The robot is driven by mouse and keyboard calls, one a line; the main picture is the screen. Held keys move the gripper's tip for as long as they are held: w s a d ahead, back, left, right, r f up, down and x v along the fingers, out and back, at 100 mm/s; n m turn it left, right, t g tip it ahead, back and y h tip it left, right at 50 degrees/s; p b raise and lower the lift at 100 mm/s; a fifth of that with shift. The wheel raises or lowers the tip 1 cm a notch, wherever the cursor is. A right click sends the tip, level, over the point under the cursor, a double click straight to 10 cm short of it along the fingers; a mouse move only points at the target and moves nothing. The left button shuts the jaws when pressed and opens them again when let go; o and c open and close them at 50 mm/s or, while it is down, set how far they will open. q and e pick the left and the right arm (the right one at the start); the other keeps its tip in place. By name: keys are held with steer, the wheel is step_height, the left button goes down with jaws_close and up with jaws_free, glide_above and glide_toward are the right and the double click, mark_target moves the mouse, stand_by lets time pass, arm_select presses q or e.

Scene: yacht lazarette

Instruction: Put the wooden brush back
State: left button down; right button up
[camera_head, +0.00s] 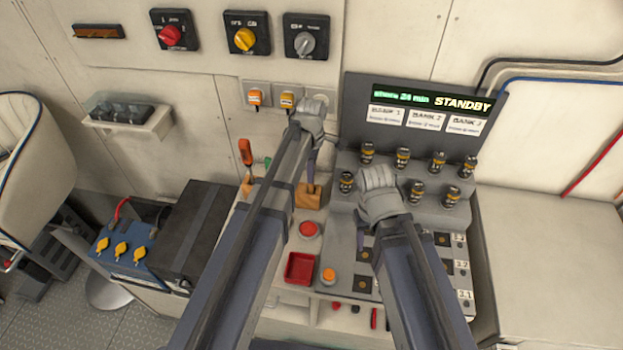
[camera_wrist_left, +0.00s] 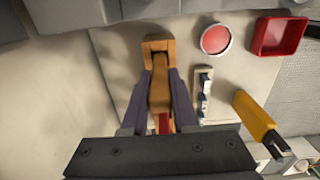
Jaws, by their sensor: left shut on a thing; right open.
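My left gripper (camera_wrist_left: 160,98) is shut on the wooden brush (camera_wrist_left: 159,97), whose brown body shows between the two dark fingers. In the wrist view the brush overlaps a wooden block (camera_wrist_left: 158,44) in front of the fingers. I cannot tell whether it sits in the block or just above it. In the head view my left gripper (camera_head: 312,170) points down over the wooden block (camera_head: 310,197), and the brush is mostly hidden there. My right gripper (camera_head: 363,240) is open and empty above the grey panel with dark sockets (camera_head: 443,239).
Near the block are a red button (camera_head: 309,230), a red tray (camera_head: 299,268) and an orange-handled tool (camera_head: 246,152). Several dark cylinders (camera_head: 402,158) stand on a grey stepped rack below the STANDBY display (camera_head: 435,105). The bench at right (camera_head: 550,240) is clear.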

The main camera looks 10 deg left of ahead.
arm_select(q)
steer(key=shift+f, duration=0.25)
steer(key=c, duration=1.1)
jaws_free()
steer(key=shift+f, duration=0.1)
steer(key=shift+c, duration=0.2)
steer(key=o, duration=0.5)
steer(key=shift+c, duration=0.2)
arm_select(e)
steer(key=shift+f, duration=0.35)
steer(key=shift+r, duration=0.1)
arm_select(q)
step_height(320, 180, up, 12)
steer(key=p, duration=1.2)
steer(key=s+d+m, duration=0.3)
steer(key=s+m, duration=0.7)
steer(key=s+d+m+y, duration=0.1)
steer(key=s+d+m, duration=0.2)
steer(key=s+m, duration=0.6)
steer(key=m, duration=0.2)
steer(key=shift+s+d+m, duration=0.3)
steer(key=shift+s+d, duration=0.05)
steer(key=shift+s, duration=0.05)
arm_select(e)
step_height(320, 180, up, 12)
